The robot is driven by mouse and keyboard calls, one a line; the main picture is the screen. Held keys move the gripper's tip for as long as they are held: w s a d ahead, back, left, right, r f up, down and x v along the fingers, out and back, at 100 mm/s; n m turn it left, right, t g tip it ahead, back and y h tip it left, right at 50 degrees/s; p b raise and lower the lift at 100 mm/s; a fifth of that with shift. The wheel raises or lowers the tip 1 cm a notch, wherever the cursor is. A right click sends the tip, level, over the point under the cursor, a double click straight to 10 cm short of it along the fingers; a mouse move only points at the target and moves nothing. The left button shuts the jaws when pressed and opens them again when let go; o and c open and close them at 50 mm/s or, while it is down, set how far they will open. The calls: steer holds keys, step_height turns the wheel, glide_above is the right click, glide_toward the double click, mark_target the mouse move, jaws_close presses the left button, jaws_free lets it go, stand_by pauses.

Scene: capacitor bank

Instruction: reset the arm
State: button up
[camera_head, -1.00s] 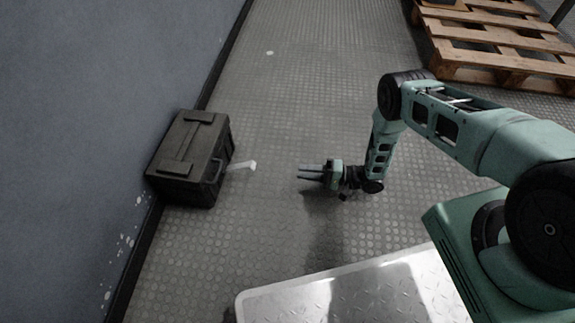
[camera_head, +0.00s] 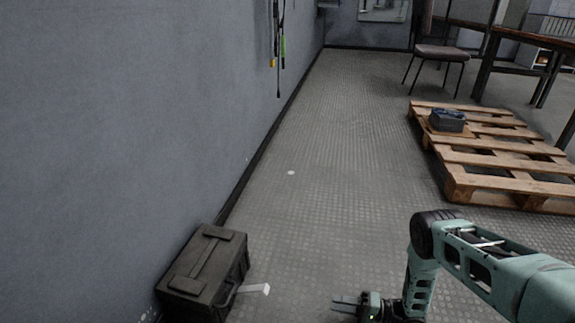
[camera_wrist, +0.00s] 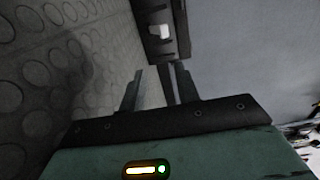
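My gripper (camera_head: 336,304) is low over the floor at the bottom of the head view, with my green arm reaching in from the right. Its two dark fingers point left, toward a dark case, and stand apart with nothing between them. In the wrist view my gripper (camera_wrist: 155,78) also shows its fingers spread and empty. The dark case (camera_head: 207,263) stands on the floor against the wall, apart from the fingers. A small white piece (camera_head: 254,289) sticks out at its right side. The case's dark edge (camera_wrist: 182,30) and the white piece (camera_wrist: 159,31) show beyond the fingertips.
A blue-grey wall (camera_head: 130,120) runs along the left, with tools (camera_head: 279,50) hanging on it. A wooden pallet (camera_head: 490,160) with a small dark box (camera_head: 447,120) lies to the right. A chair (camera_head: 440,52) stands farther back. The middle floor (camera_head: 345,150) is mostly clear.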

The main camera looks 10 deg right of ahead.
steer(key=w+a+r+n+t+h+p, duration=0.1)
steer(key=w+a+r+n+h+p, duration=0.2)
steer(key=w+r, duration=0.7)
steer(key=w+a+r+n+h+p, duration=0.1)
steer(key=w+a+r+h, duration=0.15)
steer(key=r, duration=0.45)
steer(key=w+a+r+h+p, duration=0.1)
steer(key=w+a+r+h, duration=0.15)
steer(key=r, duration=0.35)
steer(key=w+a+r+n+h, duration=0.1)
steer(key=w+a+r+h, duration=0.15)
steer(key=r, duration=0.45)
steer(key=s+a+r+n+g+h+p, duration=0.3)
steer(key=s+r, duration=1.2)
steer(key=r, duration=0.1)
steer(key=s+d+r+n+g+h+p, duration=0.15)
steer(key=s+r, duration=0.35)
steer(key=s, duration=0.7)
steer(key=s+d+r+n+g+h+p, duration=0.1)
steer(key=s+d+r+n+g, duration=0.3)
steer(key=s, duration=0.8)
step_height(320, 180, up, 39)
steer(key=s+m+t+p, duration=0.1)
steer(key=m+p, duration=0.1)
steer(key=p, duration=3.6)
steer(key=shift+a+r, duration=0.15)
steer(key=shift+a, duration=0.2)
steer(key=shift+a, duration=0.1)
